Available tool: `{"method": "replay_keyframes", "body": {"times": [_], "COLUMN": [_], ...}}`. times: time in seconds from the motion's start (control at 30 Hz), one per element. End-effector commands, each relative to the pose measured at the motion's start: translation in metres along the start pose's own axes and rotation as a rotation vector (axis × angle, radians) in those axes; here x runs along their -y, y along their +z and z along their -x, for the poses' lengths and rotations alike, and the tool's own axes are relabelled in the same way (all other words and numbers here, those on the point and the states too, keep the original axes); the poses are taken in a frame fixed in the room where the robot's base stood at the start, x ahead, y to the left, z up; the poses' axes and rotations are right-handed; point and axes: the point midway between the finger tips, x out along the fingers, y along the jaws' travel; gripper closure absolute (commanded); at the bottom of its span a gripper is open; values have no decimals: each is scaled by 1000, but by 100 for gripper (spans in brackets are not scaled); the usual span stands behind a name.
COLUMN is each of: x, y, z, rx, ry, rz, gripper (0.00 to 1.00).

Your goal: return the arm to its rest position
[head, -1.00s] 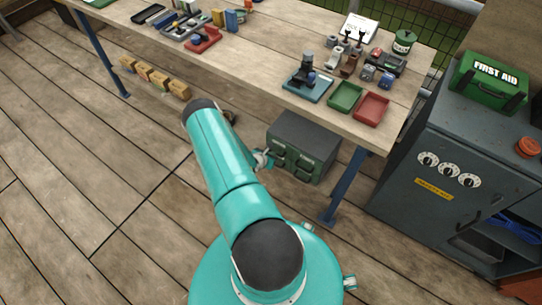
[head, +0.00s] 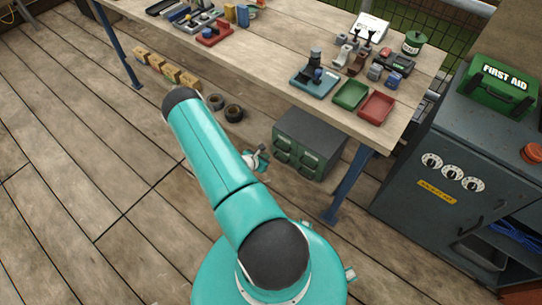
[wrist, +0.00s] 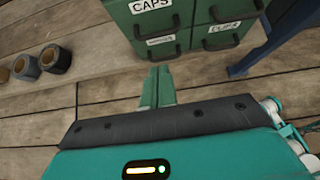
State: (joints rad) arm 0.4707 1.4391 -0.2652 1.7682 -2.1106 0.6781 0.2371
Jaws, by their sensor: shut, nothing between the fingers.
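My teal arm (head: 210,150) reaches from its round base up and to the left in the head view, over the plank floor and in front of the workbench. My gripper (wrist: 158,86) shows in the wrist view as two green fingers pressed together with nothing between them. They point toward the foot of a green drawer cabinet (wrist: 185,25), apart from it as far as I can tell. In the head view my gripper is mostly hidden behind the arm.
The drawer cabinet (head: 308,143) stands under the workbench (head: 285,50), near a blue leg (head: 348,185). Two dark rolls (head: 233,113) and several small boxes (head: 165,70) lie on the floor. A grey cabinet (head: 450,150) with a first aid box (head: 497,85) stands right. The left floor is clear.

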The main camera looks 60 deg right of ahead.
Motion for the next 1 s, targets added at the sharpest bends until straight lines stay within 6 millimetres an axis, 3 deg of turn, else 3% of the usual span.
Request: {"method": "replay_keyframes", "body": {"times": [0.2, 0.67, 0.83, 1.0], "x": [-1, -3, -33, -68], "y": [0, 4, 39, 89], "z": [33, 43, 76, 136], "rx": [0, 4, 33, 57], "ry": [1, 2, 5, 0], "rz": [0, -16, -137, -339], "gripper": [100, 100, 100, 100]}}
